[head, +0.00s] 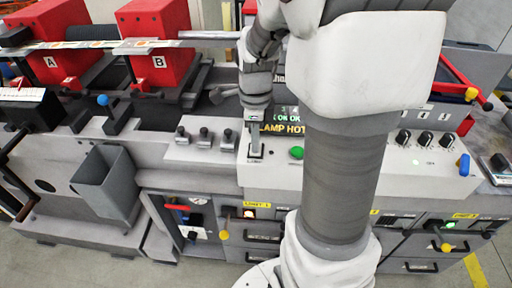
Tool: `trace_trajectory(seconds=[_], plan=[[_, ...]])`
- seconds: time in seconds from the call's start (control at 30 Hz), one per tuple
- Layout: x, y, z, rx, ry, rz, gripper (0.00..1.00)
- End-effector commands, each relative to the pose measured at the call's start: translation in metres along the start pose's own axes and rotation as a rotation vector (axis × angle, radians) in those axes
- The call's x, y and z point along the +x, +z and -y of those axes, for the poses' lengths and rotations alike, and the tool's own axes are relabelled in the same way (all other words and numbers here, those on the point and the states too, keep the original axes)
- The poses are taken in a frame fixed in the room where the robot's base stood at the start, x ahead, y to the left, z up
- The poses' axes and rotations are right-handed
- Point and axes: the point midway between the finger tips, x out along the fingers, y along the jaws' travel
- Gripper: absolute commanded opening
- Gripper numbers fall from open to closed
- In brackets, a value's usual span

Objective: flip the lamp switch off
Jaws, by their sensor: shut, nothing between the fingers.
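My gripper (256,148) points down at the grey control panel, just left of a green button (296,153). Its fingers are together with nothing between them. The tips are at or just above a small dark fitting (255,155) on the panel. I cannot tell whether they touch it, and the gripper partly hides it. I cannot make out which way any switch there is set. A display (283,128) behind the gripper reads "LAMP HOT", partly covered by my arm.
Three dark knobs (204,136) stand left of the gripper. More knobs (425,139) and a blue-capped lever (463,163) are at the right. Red blocks A (50,66) and B (159,62) stand at the back left. A grey bin (105,182) hangs in front. My arm hides the panel's middle.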

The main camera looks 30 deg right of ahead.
Motion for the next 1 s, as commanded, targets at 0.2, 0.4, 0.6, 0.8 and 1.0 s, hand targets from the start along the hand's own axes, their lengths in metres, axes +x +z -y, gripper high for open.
trace_trajectory(seconds=[0.2, 0.4, 0.6, 0.8, 1.0], plan=[[-0.005, 0.000, -0.001, 0.000, 0.004, -0.001, 0.00], [-0.022, 0.000, -0.001, 0.000, 0.003, -0.001, 0.00], [-0.038, 0.000, -0.001, 0.000, 0.003, -0.001, 0.00], [-0.055, 0.000, -0.001, 0.000, 0.003, -0.001, 0.00], [-0.069, 0.000, -0.001, 0.000, 0.003, -0.001, 0.00]])
